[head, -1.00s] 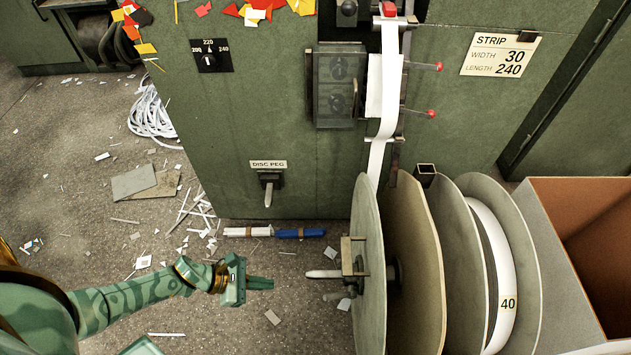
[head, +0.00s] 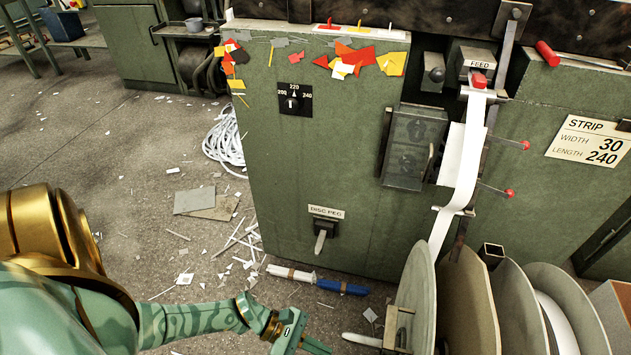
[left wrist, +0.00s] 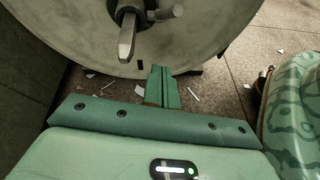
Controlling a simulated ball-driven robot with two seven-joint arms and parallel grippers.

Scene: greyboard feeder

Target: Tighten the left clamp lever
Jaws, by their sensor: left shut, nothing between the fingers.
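My left gripper (head: 314,345) is low at the bottom of the head view, shut and empty, left of the reel discs. Its closed fingers also show in the left wrist view (left wrist: 162,88), in front of a large grey disc (left wrist: 60,35) and its pale peg (left wrist: 128,35), apart from the peg as far as I can tell. In the head view a red handle (head: 479,80) sits under the FEED label, and another red handle (head: 547,53) lies right of it. No clamp is labelled. My right gripper is out of view.
A green cabinet (head: 290,190) fills the middle, with a disc peg (head: 321,240) on its front. Two red-knobbed rods (head: 510,193) stick out by the white strip (head: 468,170). Reel discs (head: 465,290) stand at lower right. Scraps litter the floor.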

